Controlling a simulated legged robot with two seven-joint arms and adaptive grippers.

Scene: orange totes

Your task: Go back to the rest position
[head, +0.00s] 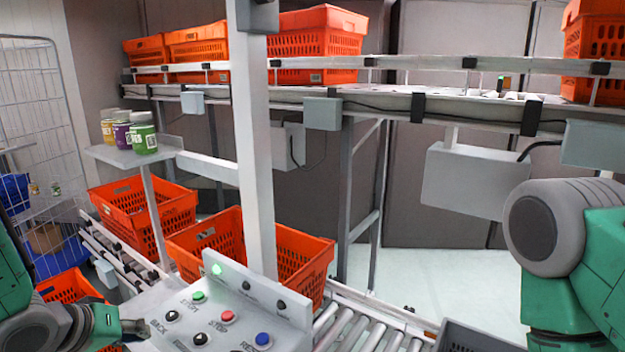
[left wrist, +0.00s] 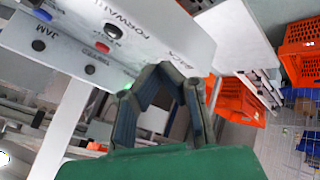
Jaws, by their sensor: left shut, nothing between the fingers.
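My left gripper (head: 134,328) is at the bottom left of the head view, beside the grey control panel (head: 248,300). In the left wrist view its dark fingers (left wrist: 161,72) meet at the tips with nothing between them, and the panel (left wrist: 100,38) fills the area beyond them. My right arm (head: 575,250) shows at the right edge of the head view as a grey joint and green link. My right gripper is outside the view.
Orange totes (head: 145,215) and (head: 315,255) stand on the lower roller conveyor (head: 345,325). More totes (head: 318,45) sit on the upper rack. Several jars (head: 143,138) stand on a small shelf (head: 120,157). A post (head: 254,150) rises behind the panel. A wire cage (head: 38,110) stands left.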

